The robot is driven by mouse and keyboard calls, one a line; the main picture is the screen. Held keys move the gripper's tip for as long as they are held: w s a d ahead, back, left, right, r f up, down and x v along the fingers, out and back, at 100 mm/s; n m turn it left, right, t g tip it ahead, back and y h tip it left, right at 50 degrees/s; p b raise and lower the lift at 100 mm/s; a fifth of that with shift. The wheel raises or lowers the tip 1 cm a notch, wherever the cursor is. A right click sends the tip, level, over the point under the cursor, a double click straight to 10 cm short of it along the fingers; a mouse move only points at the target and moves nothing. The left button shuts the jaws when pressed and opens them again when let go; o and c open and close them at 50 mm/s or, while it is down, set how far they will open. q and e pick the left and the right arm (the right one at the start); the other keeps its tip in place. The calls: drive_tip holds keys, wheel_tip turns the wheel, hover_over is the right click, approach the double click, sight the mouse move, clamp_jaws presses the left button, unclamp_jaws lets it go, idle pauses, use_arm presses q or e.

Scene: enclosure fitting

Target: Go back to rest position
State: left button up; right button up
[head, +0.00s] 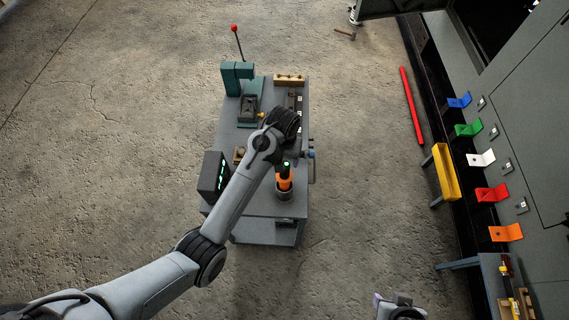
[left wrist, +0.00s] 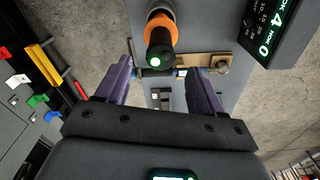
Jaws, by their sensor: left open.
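My left arm reaches in from the lower left in the head view, with its wrist above the grey workbench (head: 262,207). My left gripper (left wrist: 158,74) is open in the left wrist view, its two purple fingers apart with nothing held between them. An orange and black tool with a green light on its end (head: 285,178) stands in a grey round holder (head: 284,194) on the bench. In the left wrist view this tool (left wrist: 160,38) is just beyond the fingertips. In the head view the wrist mostly hides the left gripper. A grey part at the bottom edge, perhaps my right gripper (head: 399,307), is cut off.
On the bench are a black box with a green display (head: 213,177), a green press (head: 238,77) with a red-knobbed lever, and a wooden block (head: 289,80). Coloured brackets and a yellow bar (head: 446,172) line the right wall. Open floor surrounds the bench.

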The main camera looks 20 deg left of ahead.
use_arm(q)
wheel_tip(320, 180, up, 2)
drive_tip(key=shift+r, duration=0.2)
drive_tip(key=s+a+m+t, duration=0.1)
drive_tip(key=s+a, duration=0.1)
drive_tip(key=s, duration=1.2)
drive_tip(key=s+a+m+t, duration=0.1)
drive_tip(key=s+a+t, duration=0.1)
drive_tip(key=s, duration=1.2)
drive_tip(key=shift+s+a+f+m+p, duration=0.3)
drive_tip(key=shift+a+f+m, duration=0.15)
drive_tip(key=shift+a, duration=0.15)
